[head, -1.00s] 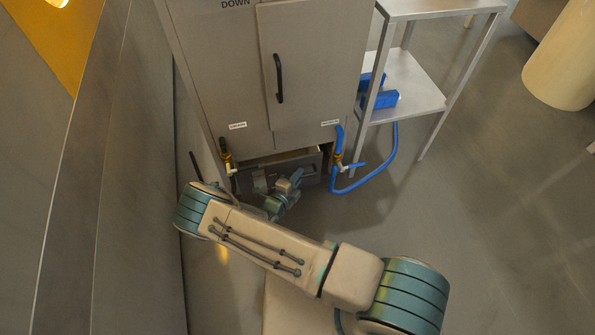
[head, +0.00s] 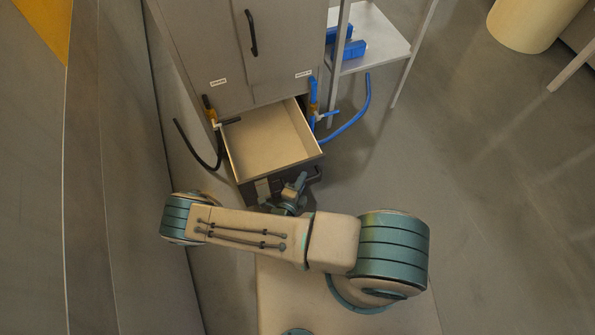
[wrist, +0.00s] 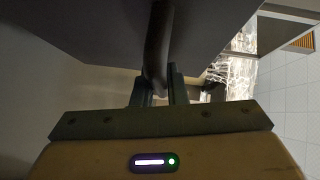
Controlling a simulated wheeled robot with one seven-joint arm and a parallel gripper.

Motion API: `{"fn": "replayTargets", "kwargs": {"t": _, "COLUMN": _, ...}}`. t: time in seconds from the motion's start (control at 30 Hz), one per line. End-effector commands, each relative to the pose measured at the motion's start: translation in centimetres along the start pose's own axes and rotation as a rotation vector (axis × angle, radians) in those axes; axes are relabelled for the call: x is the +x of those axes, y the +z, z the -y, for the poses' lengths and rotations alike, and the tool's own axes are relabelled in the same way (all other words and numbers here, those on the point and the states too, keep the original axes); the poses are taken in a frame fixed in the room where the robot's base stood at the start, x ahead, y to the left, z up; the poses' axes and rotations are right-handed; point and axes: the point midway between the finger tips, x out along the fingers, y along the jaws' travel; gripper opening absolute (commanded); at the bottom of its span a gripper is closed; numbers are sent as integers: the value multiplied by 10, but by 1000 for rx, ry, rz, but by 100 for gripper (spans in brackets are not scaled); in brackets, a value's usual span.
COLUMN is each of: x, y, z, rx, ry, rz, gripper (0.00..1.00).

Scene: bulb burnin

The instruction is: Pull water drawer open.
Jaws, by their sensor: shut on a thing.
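The water drawer (head: 268,134) stands pulled well out from the bottom of the grey cabinet (head: 205,55) in the head view. Its inside is pale and looks empty. My gripper (head: 293,193) is at the drawer's dark front, partly hidden by my own arm. In the wrist view, the two fingers of my gripper (wrist: 160,92) are closed around a dark bar handle (wrist: 158,45). The drawer's front panel (wrist: 100,30) fills the upper part of that view.
A black hose (head: 192,150) hangs left of the drawer and a blue hose (head: 352,125) curves to its right. A metal shelf stand (head: 375,45) holding blue items (head: 347,50) stands right of the cabinet. A wall is close on the left; open floor (head: 470,180) lies to the right.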

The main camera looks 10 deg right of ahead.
Motion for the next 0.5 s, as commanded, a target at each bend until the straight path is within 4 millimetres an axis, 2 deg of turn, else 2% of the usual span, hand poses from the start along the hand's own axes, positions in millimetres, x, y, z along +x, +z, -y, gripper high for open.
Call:
{"fn": "replayTargets", "kwargs": {"t": 0.4, "x": -3, "y": -3, "z": -1, "rx": 2, "ry": -1, "rz": -1, "gripper": 0}}
{"fn": "replayTargets", "kwargs": {"t": 0.43, "x": -3, "y": -3, "z": -1, "rx": 2, "ry": -1, "rz": -1, "gripper": 21}}
{"fn": "replayTargets", "kwargs": {"t": 0.5, "x": -3, "y": -2, "z": -1, "rx": 2, "ry": -1, "rz": -1, "gripper": 34}}
